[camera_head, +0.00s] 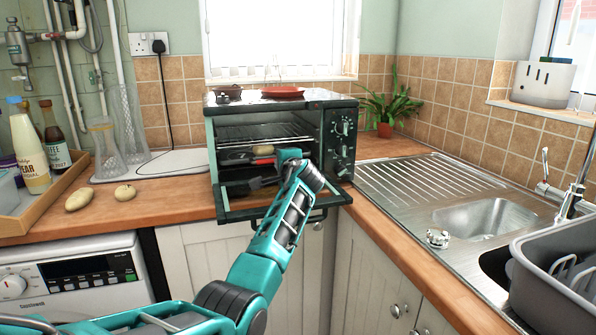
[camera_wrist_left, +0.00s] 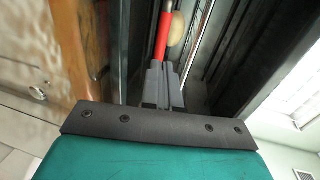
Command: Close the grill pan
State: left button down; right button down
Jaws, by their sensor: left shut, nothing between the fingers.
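A dark countertop oven (camera_head: 340,150) stands on the counter with its front open. Its fold-down door (camera_head: 310,200) lies lowered, out over the counter edge. A wire rack (camera_head: 265,135) is inside. Below the rack is a red item (camera_head: 263,150), which also shows in the left wrist view (camera_wrist_left: 163,35) beside a tan rounded item (camera_wrist_left: 176,35). I cannot tell whether they lie on a pan. My left gripper (camera_head: 252,185) is inside the oven opening, above the lowered door. In the left wrist view its fingers (camera_wrist_left: 165,70) are shut and empty, pointing toward the red item. My right gripper is not in view.
A red dish (camera_head: 283,92) sits on top of the oven. A plant (camera_head: 385,108) stands to its right, beyond it the sink (camera_head: 485,217) and a grey dish rack (camera_head: 560,265). A wooden tray (camera_head: 45,205) with bottles and two potatoes (camera_head: 125,192) are at the left.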

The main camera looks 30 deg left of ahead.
pick_arm(q)
jog(key=p+v, duration=0.1)
jog(key=v, duration=0.8)
jog(key=shift+s+d+r, duration=0.15)
jog(key=shift+s+d, duration=0.25)
jog(key=shift+d, duration=0.15)
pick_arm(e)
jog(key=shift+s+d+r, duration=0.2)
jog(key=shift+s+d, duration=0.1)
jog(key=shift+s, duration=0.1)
pick_arm(q)
jog(key=shift+s+d, duration=0.1)
